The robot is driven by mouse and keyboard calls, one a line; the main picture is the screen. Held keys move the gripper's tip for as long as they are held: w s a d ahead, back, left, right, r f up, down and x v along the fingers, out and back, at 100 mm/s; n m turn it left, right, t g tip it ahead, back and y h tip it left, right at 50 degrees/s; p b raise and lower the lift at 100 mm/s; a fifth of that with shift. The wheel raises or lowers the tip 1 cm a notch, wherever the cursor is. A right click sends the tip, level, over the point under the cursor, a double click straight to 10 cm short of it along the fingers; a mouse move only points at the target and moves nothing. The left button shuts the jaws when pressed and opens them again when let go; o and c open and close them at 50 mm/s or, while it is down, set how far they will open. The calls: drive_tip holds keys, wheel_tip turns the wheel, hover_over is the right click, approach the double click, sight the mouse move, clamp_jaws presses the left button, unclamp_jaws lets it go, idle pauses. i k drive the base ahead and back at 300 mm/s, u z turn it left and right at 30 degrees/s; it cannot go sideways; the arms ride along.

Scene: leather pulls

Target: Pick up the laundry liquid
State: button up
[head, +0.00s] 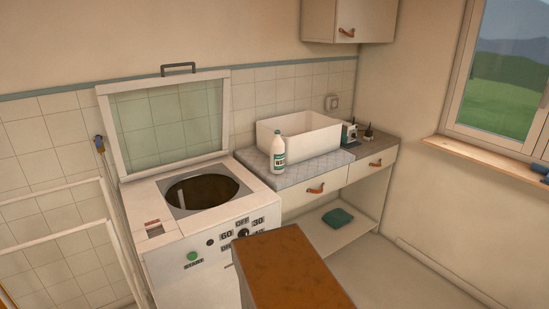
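The label is too small to read. Nothing touches the bottle from the front. My gripper is not in view.
A washing machine (161,199) with its glass lid (168,118) raised stands left of the counter. Small dark bottles (368,133) and a blue-white item (349,133) stand right of the basin. A teal folded cloth (338,217) lies on the low shelf. Floor at right is clear.

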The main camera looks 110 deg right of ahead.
sight(277, 145)
drive_tip(key=u, duration=0.05)
drive_tip(key=k, duration=2.9)
drive_tip(key=z, duration=1.25)
drive_tip(key=i, duration=0.2)
drive_tip(key=u, duration=0.4)
